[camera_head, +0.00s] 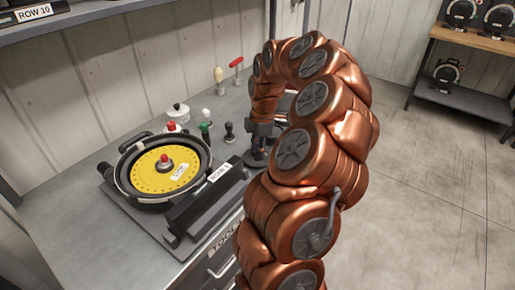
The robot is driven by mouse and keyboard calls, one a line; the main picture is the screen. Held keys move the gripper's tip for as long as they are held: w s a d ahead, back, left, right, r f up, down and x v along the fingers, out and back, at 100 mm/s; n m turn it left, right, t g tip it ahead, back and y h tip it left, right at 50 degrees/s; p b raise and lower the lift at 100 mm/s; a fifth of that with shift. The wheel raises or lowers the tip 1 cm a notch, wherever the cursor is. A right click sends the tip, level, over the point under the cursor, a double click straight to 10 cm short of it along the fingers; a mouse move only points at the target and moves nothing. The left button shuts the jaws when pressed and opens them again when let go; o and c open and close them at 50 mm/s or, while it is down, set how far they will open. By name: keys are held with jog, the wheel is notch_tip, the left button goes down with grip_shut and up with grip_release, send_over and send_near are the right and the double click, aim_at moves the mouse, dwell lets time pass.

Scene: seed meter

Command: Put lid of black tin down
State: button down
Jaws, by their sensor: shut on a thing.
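My gripper (262,148) points down over the right part of the grey bench top, just right of the seed meter. It is partly hidden behind my copper-coloured arm. It is shut on a small dark thing, which I take to be the lid of the black tin (257,162). The lid is low over the bench; I cannot tell whether it touches it. I cannot make out the black tin itself; my arm covers that part of the bench.
The seed meter (132,185), a black round housing with a yellow plate (150,181), stands on a dark base. A white lidded pot (178,113), a green-topped piece (205,130), a black knobbed piece (230,132) and a red-handled tool (237,68) stand nearby.

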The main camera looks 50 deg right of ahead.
jog(key=shift+f, duration=0.15)
jog(key=c, duration=1)
grip_release()
jog(key=r, duration=0.4)
jog(key=d+r+b, duration=0.1)
jog(key=r, duration=0.3)
jog(key=r+b, duration=0.1)
jog(key=r, duration=0.3)
jog(key=shift+s+d+r, duration=0.1)
jog(key=shift+s+d, duration=0.05)
jog(key=shift+s, duration=0.15)
